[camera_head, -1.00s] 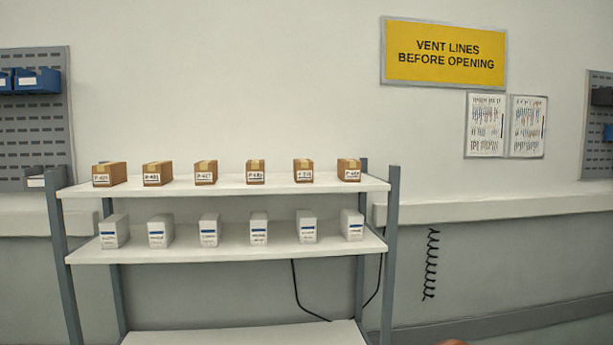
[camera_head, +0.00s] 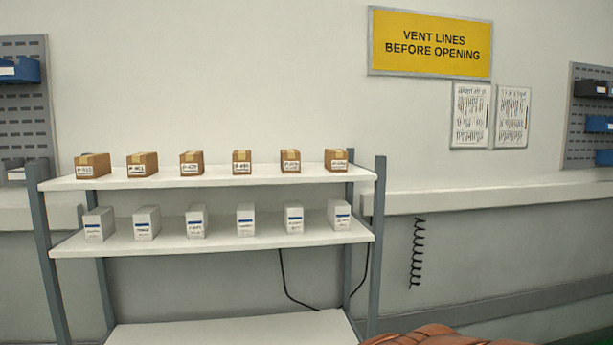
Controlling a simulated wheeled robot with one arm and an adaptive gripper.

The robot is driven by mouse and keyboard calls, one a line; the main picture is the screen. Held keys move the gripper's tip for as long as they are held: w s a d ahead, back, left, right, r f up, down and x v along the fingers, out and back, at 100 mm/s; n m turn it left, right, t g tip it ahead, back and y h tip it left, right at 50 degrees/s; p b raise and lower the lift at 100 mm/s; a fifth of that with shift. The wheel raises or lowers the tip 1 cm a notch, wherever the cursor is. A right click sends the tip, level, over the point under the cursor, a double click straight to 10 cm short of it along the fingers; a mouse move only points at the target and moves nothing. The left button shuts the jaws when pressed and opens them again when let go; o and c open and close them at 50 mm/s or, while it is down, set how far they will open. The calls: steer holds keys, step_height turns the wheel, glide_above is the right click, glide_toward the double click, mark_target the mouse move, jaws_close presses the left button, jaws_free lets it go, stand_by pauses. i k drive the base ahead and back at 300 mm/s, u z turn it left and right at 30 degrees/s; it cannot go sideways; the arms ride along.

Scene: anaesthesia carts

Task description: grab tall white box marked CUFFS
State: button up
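Several tall white boxes with a blue stripe and dark lettering stand upright in a row on the middle shelf (camera_head: 215,240). They include a far-left white box (camera_head: 98,225), a middle white box (camera_head: 245,220) and a far-right white box (camera_head: 339,215). The lettering is too small to read, so I cannot tell which is marked CUFFS. My gripper is not in view.
Several brown cartons (camera_head: 191,163) line the top shelf (camera_head: 215,180). The bottom shelf (camera_head: 230,330) looks bare where it shows. Grey posts (camera_head: 376,250) frame the rack. A brown-orange object (camera_head: 440,336) shows at the bottom edge. A coiled black cord (camera_head: 416,255) hangs on the wall.

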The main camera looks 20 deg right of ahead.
mark_target(197, 216)
steer(key=z, duration=0.05)
steer(key=k, duration=1.1)
steer(key=u, duration=1.3)
steer(key=i, duration=1.15)
steer(key=u, duration=0.65)
steer(key=i, duration=1.5)
steer(key=z, duration=1.25)
steer(key=i, duration=0.85)
steer(key=z, duration=0.9)
